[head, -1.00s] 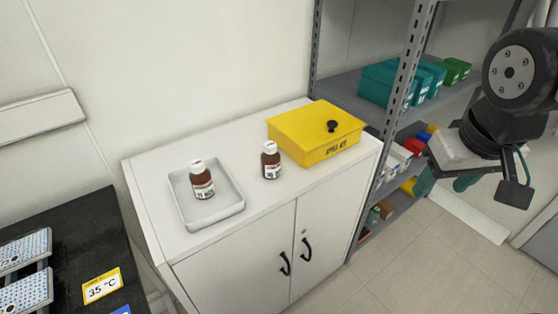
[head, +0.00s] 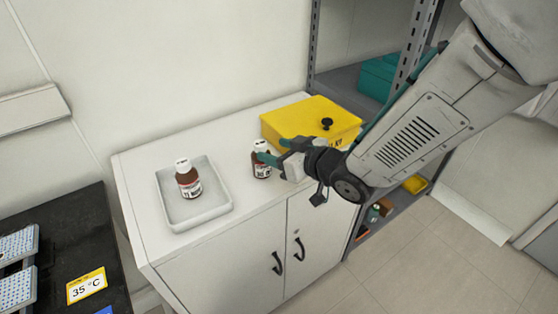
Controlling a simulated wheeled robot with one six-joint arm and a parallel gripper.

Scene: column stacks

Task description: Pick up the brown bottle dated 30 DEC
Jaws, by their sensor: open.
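Two brown bottles with white caps and white-and-red labels show in the head view. One bottle (head: 188,180) stands upright in a white tray (head: 222,212) on the left of the cabinet top. The other bottle (head: 261,170) stands upright on the bare cabinet top, right of the tray. The dates on both labels are too small to read. My gripper (head: 265,158) is open at the right-hand bottle, with a teal finger across the front of its upper part. The other finger shows behind, to the right. I cannot tell whether either finger touches the bottle.
A yellow lidded box (head: 300,118) with a black knob stands close behind my gripper on the white cabinet (head: 215,255). A metal shelf rack with teal boxes (head: 376,78) is at the right. A black bench (head: 70,240) is at the lower left.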

